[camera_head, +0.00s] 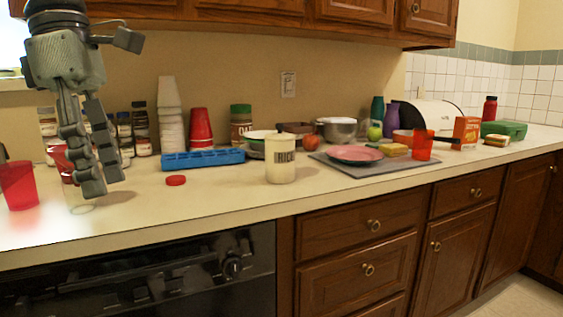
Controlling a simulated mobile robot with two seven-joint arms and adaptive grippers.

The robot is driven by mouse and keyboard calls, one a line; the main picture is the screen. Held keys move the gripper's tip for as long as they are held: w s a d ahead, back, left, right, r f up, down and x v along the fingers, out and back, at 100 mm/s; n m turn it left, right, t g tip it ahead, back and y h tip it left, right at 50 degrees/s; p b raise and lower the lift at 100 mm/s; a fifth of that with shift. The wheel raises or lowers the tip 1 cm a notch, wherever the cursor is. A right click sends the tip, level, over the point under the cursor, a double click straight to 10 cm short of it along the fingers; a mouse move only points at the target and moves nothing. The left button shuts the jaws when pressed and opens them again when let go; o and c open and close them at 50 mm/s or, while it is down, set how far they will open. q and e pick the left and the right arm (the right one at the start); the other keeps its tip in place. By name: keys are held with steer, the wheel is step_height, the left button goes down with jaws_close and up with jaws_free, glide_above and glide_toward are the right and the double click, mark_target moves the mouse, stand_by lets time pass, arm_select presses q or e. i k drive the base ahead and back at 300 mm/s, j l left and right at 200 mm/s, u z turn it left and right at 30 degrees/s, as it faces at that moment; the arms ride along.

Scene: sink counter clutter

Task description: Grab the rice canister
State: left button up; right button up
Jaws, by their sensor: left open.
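The rice canister (281,161) is a cream cylinder with a dark "RICE" label. It stands upright near the front edge of the counter, just left of the grey mat. My left gripper (97,187) hangs from the upper left with its fingers pointing down over the left part of the counter. It is open, and I see nothing between its fingers. It is well to the left of the canister and not touching it. My right gripper is not in view.
A red lid (176,180) and a blue ice tray (203,158) lie between my left gripper and the canister. A red cup (18,186) stands at far left. A pink plate (354,154) lies on the grey mat (372,167) to the right. Wooden cabinets overhang the back.

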mark_target(280, 156)
steer(key=i+l, duration=0.3)
steer(key=i, duration=0.15)
steer(key=i+l, duration=0.3)
steer(key=i, duration=0.2)
steer(key=i+l+z, duration=0.1)
steer(key=i+l, duration=0.2)
steer(key=i, duration=0.15)
